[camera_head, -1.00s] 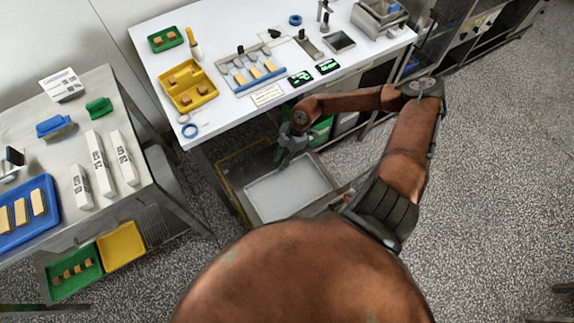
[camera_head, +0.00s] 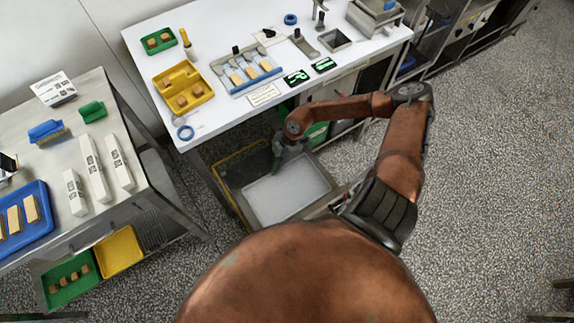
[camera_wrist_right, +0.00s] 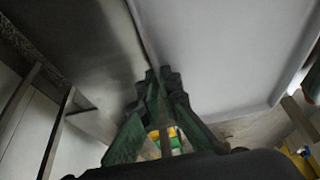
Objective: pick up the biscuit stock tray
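Several trays hold biscuit pieces, and I cannot tell which is the stock tray. A yellow tray (camera_head: 205,97) and a small green tray (camera_head: 147,48) sit on the white table. A blue tray (camera_head: 37,228) lies on the steel table at left. Another green tray (camera_head: 62,296) is on the shelf below it. My right gripper (camera_head: 277,158) hangs below the white table's front edge, by a pale shallow bin (camera_head: 300,207). In the right wrist view, its green fingers (camera_wrist_right: 162,76) look closed together over a pale panel's edge; no tray is visibly held. My left gripper is out of view.
The white table (camera_head: 230,25) carries a blue-edged rack (camera_head: 247,72), blue tape (camera_head: 186,132) and small tools. An empty yellow tray (camera_head: 119,251) is beside the low green tray. Table legs and cupboards are near my arm. Open speckled floor (camera_head: 480,190) lies at right.

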